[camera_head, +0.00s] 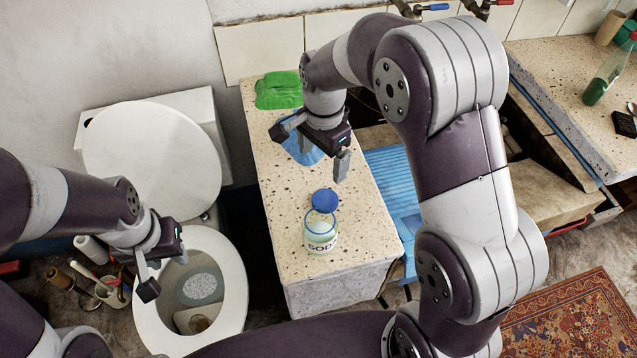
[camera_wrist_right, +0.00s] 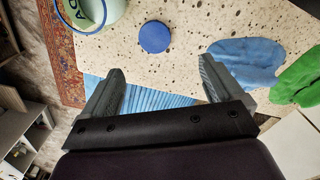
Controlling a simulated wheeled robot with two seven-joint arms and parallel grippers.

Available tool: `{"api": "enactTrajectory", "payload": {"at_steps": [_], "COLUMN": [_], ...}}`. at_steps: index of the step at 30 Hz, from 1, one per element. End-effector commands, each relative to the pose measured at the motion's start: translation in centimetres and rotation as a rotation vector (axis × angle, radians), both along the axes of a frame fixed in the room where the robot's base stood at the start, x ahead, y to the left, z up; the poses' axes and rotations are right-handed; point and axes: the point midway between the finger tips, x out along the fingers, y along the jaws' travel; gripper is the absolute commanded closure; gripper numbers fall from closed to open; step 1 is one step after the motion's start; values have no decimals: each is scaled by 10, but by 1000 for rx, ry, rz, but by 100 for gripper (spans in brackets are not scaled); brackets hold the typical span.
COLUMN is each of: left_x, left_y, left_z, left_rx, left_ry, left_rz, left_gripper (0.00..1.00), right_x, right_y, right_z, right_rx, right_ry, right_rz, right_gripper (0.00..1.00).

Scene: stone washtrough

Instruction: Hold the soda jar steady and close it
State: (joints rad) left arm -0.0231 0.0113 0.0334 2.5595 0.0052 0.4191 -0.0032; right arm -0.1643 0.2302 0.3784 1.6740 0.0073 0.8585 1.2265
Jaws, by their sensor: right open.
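The soda jar (camera_head: 320,236), pale and see-through with "SODA" lettering, stands upright on the speckled stone counter near its front end. It shows partly at the top edge of the right wrist view (camera_wrist_right: 92,10). A round blue lid (camera_head: 325,200) is just behind the jar; in the right wrist view the lid (camera_wrist_right: 155,37) looks flat on the counter, apart from the jar. My right gripper (camera_head: 314,148) is open and empty above the counter, behind the lid. My left gripper (camera_head: 164,268) hangs over the toilet bowl, left of the counter, apparently open and empty.
A blue cloth (camera_head: 303,152) lies beneath my right gripper, with a green cloth (camera_head: 279,91) further back. The toilet (camera_head: 239,290) is left of the counter (camera_head: 362,225). A green bottle (camera_head: 606,76) stands at the far right. The counter around the jar is clear.

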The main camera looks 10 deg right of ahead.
Motion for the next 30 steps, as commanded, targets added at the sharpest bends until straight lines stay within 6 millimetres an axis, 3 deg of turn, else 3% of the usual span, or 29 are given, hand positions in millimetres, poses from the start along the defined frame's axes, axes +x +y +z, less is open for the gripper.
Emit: {"api": "enactTrajectory", "payload": {"at_steps": [8, 19, 30], "left_x": [0, 0, 0], "left_y": [0, 0, 0], "left_z": [0, -2, -2], "left_rx": [0, 0, 0], "left_ry": [0, 0, 0], "left_rz": [0, 0, 0], "left_gripper": [61, 61, 61], "right_x": [0, -1, -1], "right_y": [0, -1, -1], "right_z": [-5, -68, -75], "right_rx": [0, 0, 0], "right_ry": [1, 2, -1], "right_rz": [1, 1, 1], "right_gripper": [6, 6, 6]}}
